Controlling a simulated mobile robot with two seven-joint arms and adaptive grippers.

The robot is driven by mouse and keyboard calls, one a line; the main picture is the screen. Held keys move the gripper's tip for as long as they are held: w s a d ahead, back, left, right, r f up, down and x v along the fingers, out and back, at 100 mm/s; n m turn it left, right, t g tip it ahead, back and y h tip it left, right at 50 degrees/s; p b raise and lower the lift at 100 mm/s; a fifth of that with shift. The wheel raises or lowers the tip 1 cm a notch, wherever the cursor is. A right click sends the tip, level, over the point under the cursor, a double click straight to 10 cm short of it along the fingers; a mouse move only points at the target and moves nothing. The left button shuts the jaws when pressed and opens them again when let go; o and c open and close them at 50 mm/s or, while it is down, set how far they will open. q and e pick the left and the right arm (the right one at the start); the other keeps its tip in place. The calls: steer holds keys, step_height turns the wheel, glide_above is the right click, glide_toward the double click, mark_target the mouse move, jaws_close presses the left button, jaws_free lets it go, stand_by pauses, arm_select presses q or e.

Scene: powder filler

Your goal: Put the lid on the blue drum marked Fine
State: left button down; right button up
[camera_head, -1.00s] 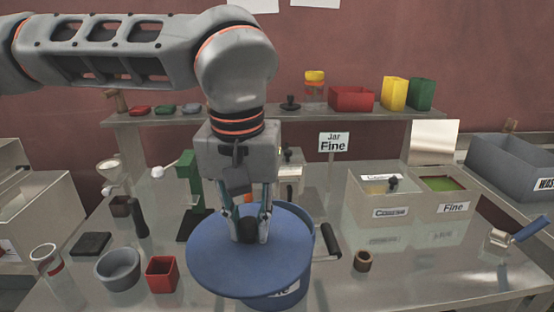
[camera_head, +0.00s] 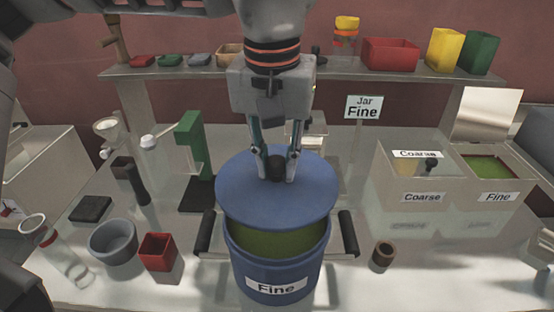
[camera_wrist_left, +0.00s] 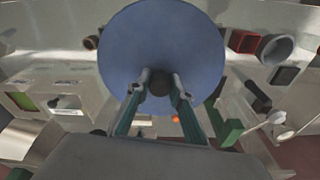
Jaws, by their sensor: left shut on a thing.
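The blue drum marked Fine (camera_head: 277,276) stands upright at the front of the table. Its open mouth shows green powder, and it has a dark handle on each side. My left gripper (camera_head: 277,170) is shut on the black knob of the round blue lid (camera_head: 277,200). The lid is above the drum and towards its back, so the front part of the mouth is uncovered. The lid (camera_wrist_left: 160,50) fills the upper middle of the left wrist view, with the knob between the fingertips (camera_wrist_left: 160,84). Whether the lid's back edge touches the drum is hidden. My right gripper is not in view.
A red square cup (camera_head: 158,252) and a grey bowl (camera_head: 113,242) stand left of the drum. A green stand (camera_head: 190,150) is behind left. Coarse and Fine bins (camera_head: 450,180) stand at the right.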

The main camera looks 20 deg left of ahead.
mark_target(276, 180)
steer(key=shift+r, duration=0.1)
